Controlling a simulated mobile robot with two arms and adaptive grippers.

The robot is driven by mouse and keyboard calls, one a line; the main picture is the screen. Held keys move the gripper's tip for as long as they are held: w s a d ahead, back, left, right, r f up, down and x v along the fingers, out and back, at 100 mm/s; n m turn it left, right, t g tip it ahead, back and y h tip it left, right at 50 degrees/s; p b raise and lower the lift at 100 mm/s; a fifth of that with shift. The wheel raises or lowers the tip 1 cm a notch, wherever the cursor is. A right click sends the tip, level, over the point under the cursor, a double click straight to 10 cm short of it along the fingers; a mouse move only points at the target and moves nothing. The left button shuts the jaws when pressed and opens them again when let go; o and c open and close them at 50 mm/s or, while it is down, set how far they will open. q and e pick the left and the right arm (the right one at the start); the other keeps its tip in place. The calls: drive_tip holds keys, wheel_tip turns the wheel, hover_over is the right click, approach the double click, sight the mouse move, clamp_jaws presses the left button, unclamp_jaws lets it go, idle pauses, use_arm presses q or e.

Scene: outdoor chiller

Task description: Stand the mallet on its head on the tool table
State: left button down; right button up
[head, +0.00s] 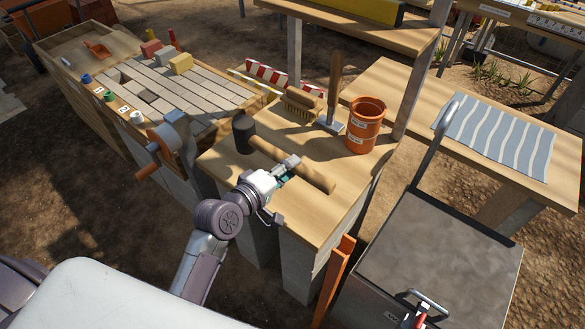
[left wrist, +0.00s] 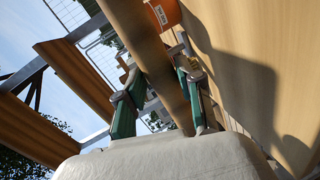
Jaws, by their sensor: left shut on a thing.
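The mallet has a dark head (head: 243,134) and a long light wooden handle (head: 310,174). It lies roughly level at the front of the wooden tool table (head: 222,165), with its head to the left and the handle running to the lower right. I cannot tell whether it touches the tabletop. My left gripper (head: 287,171) is shut on the handle, about midway along it. In the left wrist view the handle (left wrist: 155,65) passes between the green-padded fingers (left wrist: 158,98); the mallet head does not show there. My right gripper is not in view.
On the table behind the mallet are a brush (head: 301,104), a trowel-like tool (head: 334,88) standing handle up, and an orange pot (head: 366,125). A post and shelf (head: 350,25) rise behind. A grey-topped cart (head: 440,250) stands right; a crank wheel (head: 160,145) is left.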

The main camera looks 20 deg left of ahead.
use_arm(q)
drive_tip(key=w+f, duration=0.1)
drive_tip(key=w, duration=0.1)
drive_tip(key=w+f, duration=0.2)
drive_tip(key=w, duration=0.1)
drive_tip(key=w+f+b, duration=0.1)
drive_tip(key=w, duration=0.2)
drive_tip(key=shift+a+f, duration=0.25)
drive_tip(key=shift+a, duration=0.05)
drive_tip(key=shift+f+b, duration=0.5)
drive_tip(key=shift+f, duration=1.5)
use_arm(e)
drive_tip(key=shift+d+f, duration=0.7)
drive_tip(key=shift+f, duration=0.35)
use_arm(q)
drive_tip(key=shift+f, duration=0.1)
drive_tip(key=c, duration=1.2)
unclamp_jaws()
drive_tip(key=shift+s+f, duration=0.1)
drive_tip(key=shift+f, duration=0.15)
drive_tip(key=o, duration=0.5)
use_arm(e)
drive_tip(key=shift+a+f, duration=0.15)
